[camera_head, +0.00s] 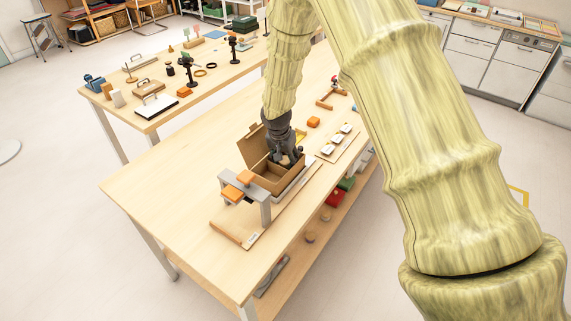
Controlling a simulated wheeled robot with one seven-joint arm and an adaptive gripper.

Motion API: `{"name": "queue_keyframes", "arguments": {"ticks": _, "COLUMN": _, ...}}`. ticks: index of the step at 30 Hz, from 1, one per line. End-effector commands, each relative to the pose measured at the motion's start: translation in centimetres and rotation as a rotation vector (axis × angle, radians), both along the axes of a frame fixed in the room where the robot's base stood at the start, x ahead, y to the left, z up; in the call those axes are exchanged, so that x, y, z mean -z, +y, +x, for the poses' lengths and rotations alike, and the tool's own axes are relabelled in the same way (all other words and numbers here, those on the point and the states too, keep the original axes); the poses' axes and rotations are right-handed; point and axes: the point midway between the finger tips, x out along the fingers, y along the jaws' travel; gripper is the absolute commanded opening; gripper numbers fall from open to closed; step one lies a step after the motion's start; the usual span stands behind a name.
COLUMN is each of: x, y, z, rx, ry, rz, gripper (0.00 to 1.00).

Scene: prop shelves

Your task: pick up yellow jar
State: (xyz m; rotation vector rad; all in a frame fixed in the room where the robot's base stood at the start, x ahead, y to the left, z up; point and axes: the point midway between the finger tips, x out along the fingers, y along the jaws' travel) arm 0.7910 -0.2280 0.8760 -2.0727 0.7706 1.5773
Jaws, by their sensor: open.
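No yellow jar can be made out clearly. A small yellow patch (301,135) shows just right of my gripper, partly hidden behind it, and I cannot tell what it is. My gripper (290,160) is dark grey, points down and is open. It is over or just inside an open cardboard box (262,182) on the near wooden table (165,180). The gripper covers part of the box's inside, so I cannot see what lies between the fingers.
A grey stand with orange blocks (238,190) is left of the box. An orange block (313,122) and a board with white pieces (339,142) are to the right. The table's left part is bare. A second table (215,75) with several tools stands behind.

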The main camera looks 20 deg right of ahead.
Motion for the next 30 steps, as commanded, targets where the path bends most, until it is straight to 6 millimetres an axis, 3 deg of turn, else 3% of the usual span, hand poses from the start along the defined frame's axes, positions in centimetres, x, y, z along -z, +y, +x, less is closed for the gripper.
{"name": "queue_keyframes", "arguments": {"ticks": 2, "x": 0.0, "y": 0.0, "z": 0.0, "rx": 0.0, "ry": 0.0, "rz": 0.0, "gripper": 0.43}}
{"name": "queue_keyframes", "arguments": {"ticks": 7, "x": 0.0, "y": 0.0, "z": 0.0, "rx": 0.0, "ry": 0.0, "rz": 0.0, "gripper": 0.15}}
{"name": "queue_keyframes", "arguments": {"ticks": 20, "x": -1.1, "y": 0.0, "z": 0.1, "rx": 0.0, "ry": -0.003, "rz": 0.0, "gripper": 0.15}}
{"name": "queue_keyframes", "arguments": {"ticks": 30, "x": -5.9, "y": 0.0, "z": 0.1, "rx": -0.001, "ry": -0.004, "rz": -0.001, "gripper": 0.15}}
